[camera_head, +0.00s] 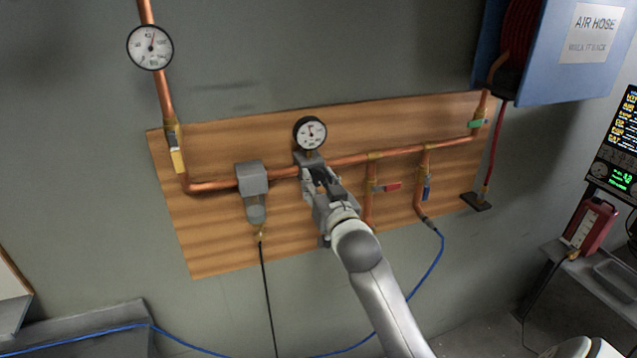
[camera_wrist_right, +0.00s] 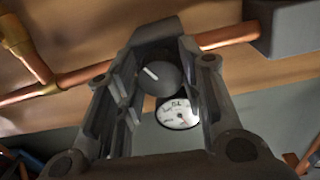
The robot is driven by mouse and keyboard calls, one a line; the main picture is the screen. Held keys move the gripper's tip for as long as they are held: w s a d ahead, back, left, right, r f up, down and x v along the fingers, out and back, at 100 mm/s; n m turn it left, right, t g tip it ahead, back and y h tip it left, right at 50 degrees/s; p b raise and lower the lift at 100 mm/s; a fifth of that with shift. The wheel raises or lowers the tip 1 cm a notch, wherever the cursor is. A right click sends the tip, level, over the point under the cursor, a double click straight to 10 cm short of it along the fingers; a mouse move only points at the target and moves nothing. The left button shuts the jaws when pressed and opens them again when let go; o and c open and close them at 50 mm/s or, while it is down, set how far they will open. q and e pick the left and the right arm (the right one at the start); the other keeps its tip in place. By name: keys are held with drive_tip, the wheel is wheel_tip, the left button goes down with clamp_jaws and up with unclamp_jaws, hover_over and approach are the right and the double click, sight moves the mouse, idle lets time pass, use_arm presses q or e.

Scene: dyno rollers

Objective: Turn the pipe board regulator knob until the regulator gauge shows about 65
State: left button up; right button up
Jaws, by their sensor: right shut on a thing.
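The regulator gauge (camera_head: 310,133) is a round white dial with a black rim above the copper pipe on the wooden board. In the head view the gripper hides the knob. My left gripper is not in view.
A grey filter (camera_head: 253,181) is left of the regulator. Valves with a red handle (camera_head: 388,187) and a blue handle (camera_head: 426,188) are to the right. A second gauge (camera_head: 150,47) is at upper left. A blue hose-reel box (camera_head: 560,60) is at upper right.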

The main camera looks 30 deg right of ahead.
drive_tip(key=shift+n, duration=0.6)
drive_tip(key=o, duration=1)
drive_tip(key=shift+o, duration=0.2)
drive_tip(key=v, duration=1.2)
idle(0.6)
